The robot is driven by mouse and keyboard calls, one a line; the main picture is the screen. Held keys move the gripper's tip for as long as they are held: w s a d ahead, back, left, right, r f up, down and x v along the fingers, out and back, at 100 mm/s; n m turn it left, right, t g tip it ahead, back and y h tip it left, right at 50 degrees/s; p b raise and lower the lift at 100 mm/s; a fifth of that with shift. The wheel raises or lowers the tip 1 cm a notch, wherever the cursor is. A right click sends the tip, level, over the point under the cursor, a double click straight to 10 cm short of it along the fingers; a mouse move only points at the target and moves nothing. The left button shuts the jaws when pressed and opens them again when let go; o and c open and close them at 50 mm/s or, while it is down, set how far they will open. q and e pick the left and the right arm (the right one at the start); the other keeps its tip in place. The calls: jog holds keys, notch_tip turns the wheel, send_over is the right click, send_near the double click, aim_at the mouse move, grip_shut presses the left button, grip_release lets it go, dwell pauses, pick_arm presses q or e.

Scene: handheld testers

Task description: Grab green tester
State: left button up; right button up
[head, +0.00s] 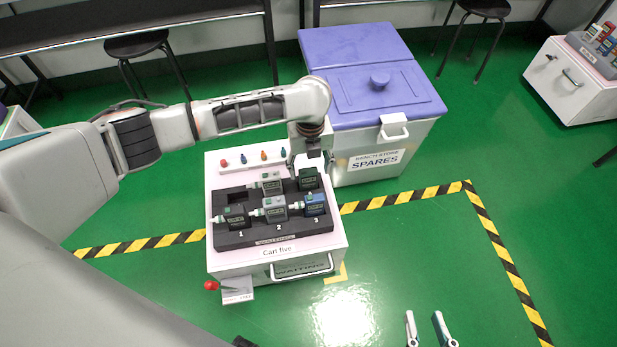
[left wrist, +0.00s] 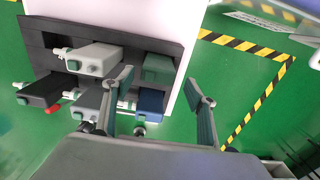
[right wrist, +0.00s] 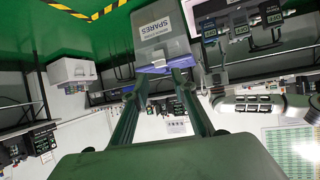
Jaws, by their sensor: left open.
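The green tester (head: 308,179) is dark green and sits at the back right of the black tray (head: 262,238) on the cart. In the left wrist view it (left wrist: 158,68) shows between the finger lines. My left gripper (head: 310,163) is open and empty, just above and behind the green tester; I cannot tell any contact. It also shows open in the left wrist view (left wrist: 160,78). My right gripper (head: 425,318) is open and empty, low over the floor at the bottom of the head view; it also shows in the right wrist view (right wrist: 160,82).
A blue tester (head: 316,204) lies in front of the green one. Grey testers (head: 271,183) (head: 274,208) and a black tester (head: 235,216) fill other places. A purple-lidded spares bin (head: 375,90) stands behind the cart, close to the left arm. Floor to the right is clear.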

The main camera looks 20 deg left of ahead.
aim_at(308, 179)
pick_arm(q)
notch_tip(308, 179, down, 2)
jog(key=shift+s+f, duration=0.1)
jog(key=f+b, duration=0.2)
jog(key=f, duration=0.1)
jog(key=f+b, duration=0.1)
jog(key=shift+a+f, duration=0.3)
jog(key=shift+f, duration=0.05)
jog(key=shift+w+r, duration=0.2)
jog(key=shift+r, duration=0.15)
jog(key=c, duration=1.3)
pick_arm(e)
jog(key=a+m, duration=0.2)
jog(key=a, duration=0.1)
jog(key=shift+s+a+r+y, duration=0.1)
jog(key=shift+a+y, duration=0.1)
jog(key=shift+y, duration=0.2)
